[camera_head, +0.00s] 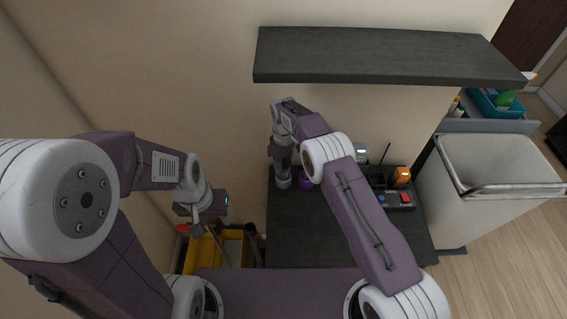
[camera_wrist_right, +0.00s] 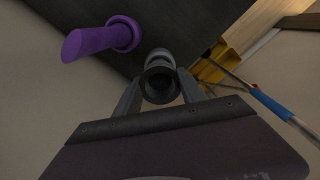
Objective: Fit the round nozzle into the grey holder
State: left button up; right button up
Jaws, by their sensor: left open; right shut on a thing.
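My right gripper (camera_head: 282,162) points down near the left edge of the dark counter. In the right wrist view, its two fingers (camera_wrist_right: 160,92) are shut on a dark, round, hollow piece, which looks like the round nozzle (camera_wrist_right: 160,88). A lighter grey round part (camera_wrist_right: 160,57) shows just beyond it, in line with it; it looks like the grey holder. I cannot tell whether the two touch. In the head view a grey cylinder (camera_head: 283,181) shows below the gripper. My left gripper (camera_head: 206,207) is open, left of the counter.
A purple piece (camera_wrist_right: 100,38) with a round collar stands close beside the right gripper; it also shows in the head view (camera_head: 306,180). A yellow bin (camera_head: 200,252) with long-handled tools is left of the counter (camera_head: 300,235). A dark shelf (camera_head: 380,55) hangs above.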

jog(key=shift+f, duration=0.2)
jog(key=shift+s, duration=0.1)
jog(key=o, duration=1.3)
jog(key=shift+c, duration=0.2)
jog(key=shift+o, duration=1)
jog(key=shift+f, duration=0.1)
notch_tip(320, 180, up, 9)
jog(key=shift+r+b, duration=0.1)
jog(key=shift+b, duration=0.65)
